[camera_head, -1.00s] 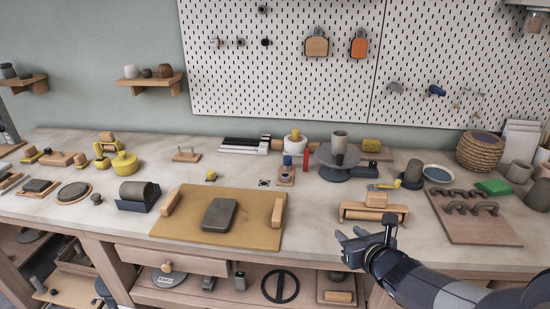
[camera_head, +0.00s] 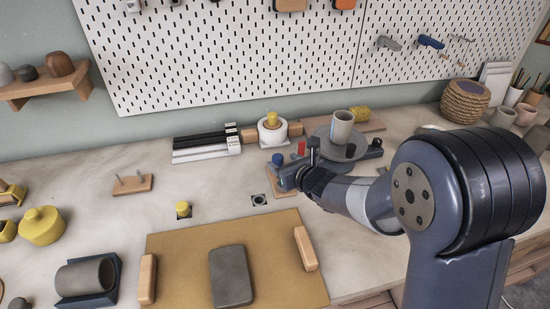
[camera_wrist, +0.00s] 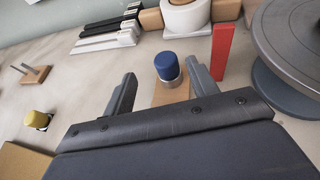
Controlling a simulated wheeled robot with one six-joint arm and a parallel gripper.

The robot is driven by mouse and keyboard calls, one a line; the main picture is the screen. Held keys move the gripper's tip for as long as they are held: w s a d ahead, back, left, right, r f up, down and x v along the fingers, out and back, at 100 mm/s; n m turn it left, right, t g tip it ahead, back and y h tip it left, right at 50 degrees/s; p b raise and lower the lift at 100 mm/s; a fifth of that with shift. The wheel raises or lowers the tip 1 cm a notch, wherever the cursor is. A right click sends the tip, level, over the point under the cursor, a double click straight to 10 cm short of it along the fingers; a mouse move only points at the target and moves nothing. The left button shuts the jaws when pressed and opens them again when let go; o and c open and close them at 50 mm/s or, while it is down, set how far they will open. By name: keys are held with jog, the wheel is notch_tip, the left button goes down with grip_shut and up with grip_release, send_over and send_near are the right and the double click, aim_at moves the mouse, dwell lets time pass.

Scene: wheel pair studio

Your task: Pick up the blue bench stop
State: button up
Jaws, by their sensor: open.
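The blue bench stop (camera_wrist: 167,66) has a rounded blue top on a metallic collar and stands upright on a small wooden base (camera_wrist: 171,93). In the head view its blue top (camera_head: 278,159) shows just behind my gripper (camera_head: 287,176), which covers its lower part. In the wrist view my gripper (camera_wrist: 160,78) is open, with one finger to the left of the stop and the other close to its right side. Nothing is held between the fingers. I cannot tell whether the right finger touches the stop.
A red block (camera_wrist: 222,52) stands just right of the right finger, with a grey turntable (camera_wrist: 296,35) beyond it. A white roll (camera_wrist: 186,14) is behind. A yellow-topped stop (camera_head: 183,209) stands left on the bench. A tan mat (camera_head: 185,270) lies in front.

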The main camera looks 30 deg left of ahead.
aim_at(279, 158)
jog(key=shift+w+d+p+x, duration=0.15)
jog(key=shift+p+x, duration=0.45)
jog(key=shift+x, duration=0.85)
jog(key=shift+w+d+p+x, duration=0.1)
jog(key=shift+p+x, duration=0.5)
jog(key=shift+x, duration=0.8)
jog(key=shift+f, duration=0.1)
jog(key=c, duration=1)
